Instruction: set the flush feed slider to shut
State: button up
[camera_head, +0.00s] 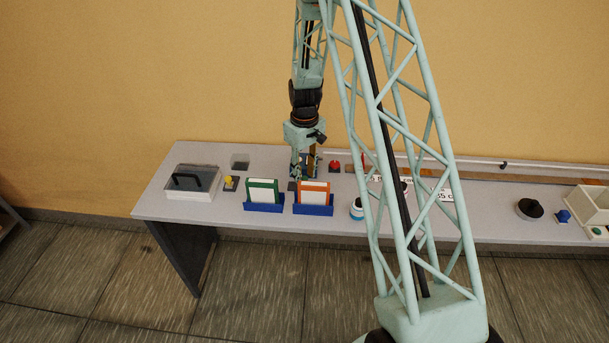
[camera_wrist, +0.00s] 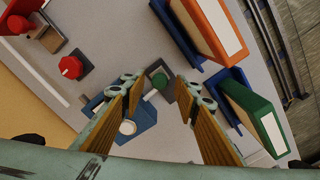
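My gripper (camera_head: 304,173) points down over the bench behind the orange folder. In the wrist view its two fingers with wooden-looking pads (camera_wrist: 158,92) stand apart with nothing held between them. A small green button or knob (camera_wrist: 159,81) on a dark square plate shows just beyond the fingertips, between them. A blue block with a round pale face (camera_wrist: 128,127) is partly hidden behind one finger. I see no readable label for the flush feed slider, and cannot tell which part it is. A red piece with a brown block (camera_wrist: 40,32) is at the upper left of the wrist view.
Orange (camera_head: 312,192) and green (camera_head: 262,191) folders stand in blue holders in front of my gripper. A red knob (camera_head: 335,166) is just right of it. A yellow knob (camera_head: 231,181) and a clear-lidded box (camera_head: 192,183) are left. A rail runs along the back right.

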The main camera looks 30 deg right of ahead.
jog(key=shift+f, duration=0.2)
grip_shut()
dwell(0.3)
